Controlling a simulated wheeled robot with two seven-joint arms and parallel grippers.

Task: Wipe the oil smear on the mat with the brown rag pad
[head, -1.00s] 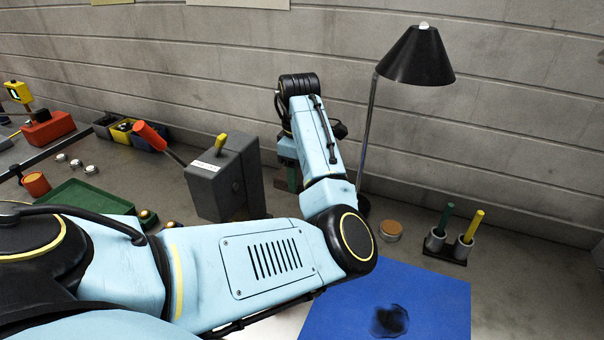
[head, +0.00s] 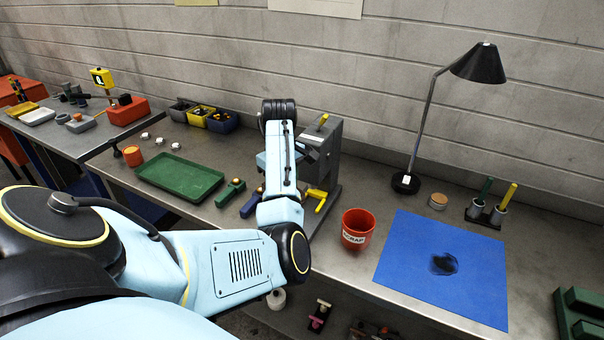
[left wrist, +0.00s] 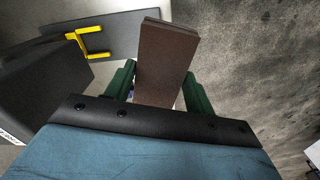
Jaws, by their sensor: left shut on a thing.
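The brown rag pad (left wrist: 163,62) shows in the left wrist view, upright between the green fingers of my left gripper (left wrist: 158,88), which is shut on it. In the head view my left arm hides the gripper and the pad. The blue mat (head: 410,270) lies on the bench at the right, and the dark oil smear (head: 444,264) is near its middle. My left arm is to the left of the mat, in front of the grey machine. My right gripper is not in view.
A red scrap bucket (head: 357,228) stands just left of the mat. Behind the mat are a black lamp (head: 406,183), a round tin (head: 438,201) and a holder with two markers (head: 484,214). A grey machine with yellow handles (head: 325,160) and a green tray (head: 180,176) are farther left.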

